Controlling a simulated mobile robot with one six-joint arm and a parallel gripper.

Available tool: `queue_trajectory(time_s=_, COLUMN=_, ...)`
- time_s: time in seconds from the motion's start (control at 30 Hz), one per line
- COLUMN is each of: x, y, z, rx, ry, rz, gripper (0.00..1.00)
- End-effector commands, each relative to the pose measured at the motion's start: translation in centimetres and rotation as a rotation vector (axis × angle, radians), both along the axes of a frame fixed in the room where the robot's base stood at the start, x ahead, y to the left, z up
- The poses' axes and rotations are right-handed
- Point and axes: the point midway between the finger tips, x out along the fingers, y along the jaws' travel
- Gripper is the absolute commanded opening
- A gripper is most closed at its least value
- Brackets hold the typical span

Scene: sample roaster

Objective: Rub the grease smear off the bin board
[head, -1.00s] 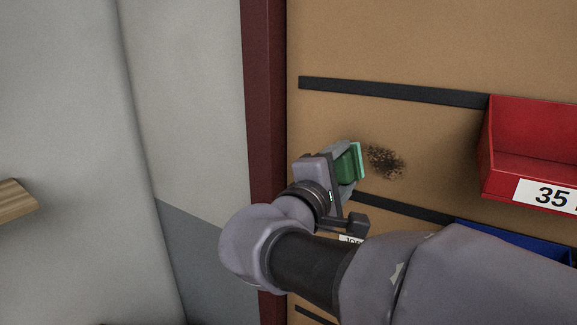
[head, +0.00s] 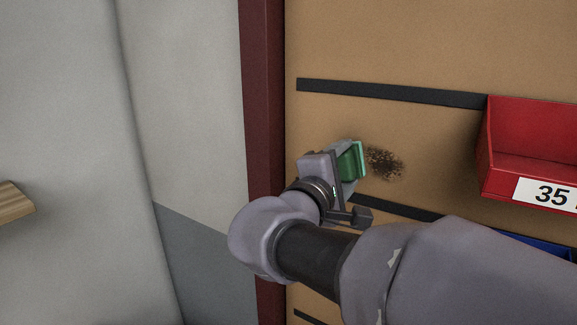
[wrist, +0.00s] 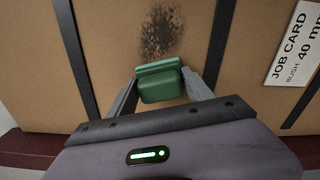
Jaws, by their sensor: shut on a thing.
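The bin board (head: 420,45) is a tan upright panel with dark horizontal strips. A dark speckled grease smear (head: 385,163) sits on it between two strips; it also shows in the wrist view (wrist: 161,33). My gripper (head: 350,162) is shut on a green block-shaped pad (wrist: 160,83), with one finger on each side of it. The pad's lighter front face is just left of the smear in the head view and just below it in the wrist view. I cannot tell whether the pad touches the board.
A red bin (head: 530,150) marked 35 hangs on the board to the right. A blue bin (head: 535,246) is partly hidden behind my arm. A dark red frame post (head: 265,150) edges the board. A job card (wrist: 293,45) shows in the wrist view.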

Motion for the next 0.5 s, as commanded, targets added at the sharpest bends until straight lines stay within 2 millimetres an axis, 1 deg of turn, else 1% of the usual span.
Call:
queue_trajectory(time_s=0.07, x=-0.2, y=-0.2, z=0.0, rx=0.0, ry=-0.002, rz=-0.001, gripper=0.27)
queue_trajectory(time_s=0.3, x=-1.9, y=-2.4, z=-0.2, rx=0.001, ry=-0.002, rz=-0.002, gripper=0.27)
queue_trajectory(time_s=0.5, x=-2.5, y=-3.1, z=-0.1, rx=0.0, ry=-0.002, rz=-0.001, gripper=0.27)
